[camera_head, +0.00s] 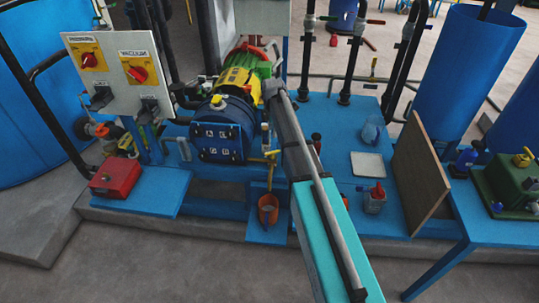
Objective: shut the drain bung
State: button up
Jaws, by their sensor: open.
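A small yellow-handled fitting (272,156) sits on a thin pipe at the front right of the blue motor-like vessel (214,130). An orange-brown cup (268,210) stands below it on a low blue ledge. I cannot tell whether this fitting is the drain bung, or whether it is open or shut. My arm, with a teal link and a grey tube, reaches up from the bottom just right of the cup. My gripper cannot be made out; the far end of the arm shows only as a grey joint near the machine's top.
A white panel (112,62) with two red knobs stands at the left. A red box (115,177) sits below it. On the blue platform (345,200) are a pale square plate (367,164) and a jar (375,198). A brown board (418,175) leans at the right. The front floor is clear.

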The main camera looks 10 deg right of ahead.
aim_at(272, 152)
jog(key=shift+f+b, duration=5.8)
jog(key=shift+f, duration=0.3)
